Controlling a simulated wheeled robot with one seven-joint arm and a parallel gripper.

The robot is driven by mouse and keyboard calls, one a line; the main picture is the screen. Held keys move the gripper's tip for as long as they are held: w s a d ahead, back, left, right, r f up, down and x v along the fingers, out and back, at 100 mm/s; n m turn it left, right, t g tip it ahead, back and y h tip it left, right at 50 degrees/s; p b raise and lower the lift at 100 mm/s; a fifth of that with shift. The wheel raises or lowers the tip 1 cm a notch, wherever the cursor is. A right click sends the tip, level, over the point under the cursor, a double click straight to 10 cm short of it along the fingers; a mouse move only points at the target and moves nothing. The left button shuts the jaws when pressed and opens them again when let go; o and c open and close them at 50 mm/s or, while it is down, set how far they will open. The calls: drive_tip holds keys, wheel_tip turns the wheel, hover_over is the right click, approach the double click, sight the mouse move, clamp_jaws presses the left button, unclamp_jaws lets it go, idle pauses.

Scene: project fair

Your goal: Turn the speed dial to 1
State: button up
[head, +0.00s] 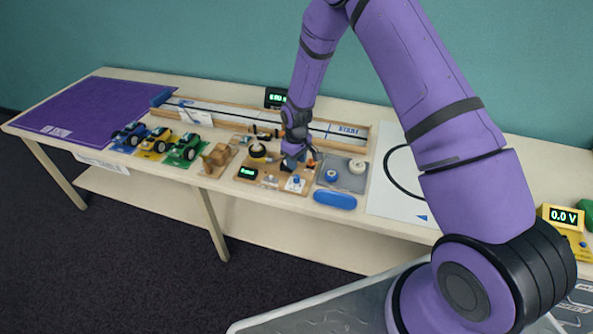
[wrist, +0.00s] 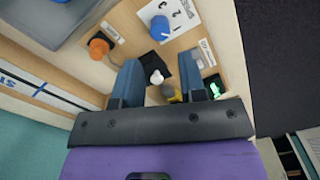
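The speed dial is a blue knob (wrist: 160,27) on a white card (wrist: 181,14) with the numbers 1, 2 and 3, at the top of the wrist view. In the head view the dial (head: 295,179) sits near the front of a wooden control board (head: 270,182). I cannot tell which number it points to. My gripper (wrist: 158,78) is open, with its two blue fingers apart. A small white-tipped part on a black base (wrist: 157,76) shows between them; contact is not visible. In the head view my gripper (head: 291,162) is over the board, just behind the dial.
An orange knob (wrist: 98,47) and a green-lit display (wrist: 213,90) flank the fingers on the board. A grey tray (head: 345,182) with round parts stands to the right, a blue pad (head: 335,200) in front. Toy cars (head: 184,148) stand left. A long wooden track (head: 225,119) runs behind.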

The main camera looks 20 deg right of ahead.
drive_tip(key=shift+r, duration=1.6)
wheel_tip(320, 180, up, 17)
drive_tip(key=m+t, duration=0.1)
hover_over(297, 176)
drive_tip(key=s+d, duration=0.2)
drive_tip(key=s, duration=0.1)
drive_tip(key=s+d+r+m+t, duration=0.1)
drive_tip(key=s+r, duration=0.3)
drive_tip(key=r, duration=0.3)
drive_tip(key=s+d+r+m, duration=0.1)
drive_tip(key=s+r, duration=0.3)
drive_tip(key=r, duration=0.3)
drive_tip(key=s+d+r+m+t, duration=0.1)
drive_tip(key=s+r, duration=0.3)
drive_tip(key=s, duration=0.5)
drive_tip(key=s+r+m+t, duration=0.1)
drive_tip(key=s+r, duration=0.3)
drive_tip(key=s, duration=0.5)
drive_tip(key=s+d+r+m+t, duration=0.1)
drive_tip(key=s+r, duration=0.3)
drive_tip(key=s, duration=0.4)
drive_tip(key=shift+s+d, duration=0.35)
drive_tip(key=shift+s, duration=0.05)
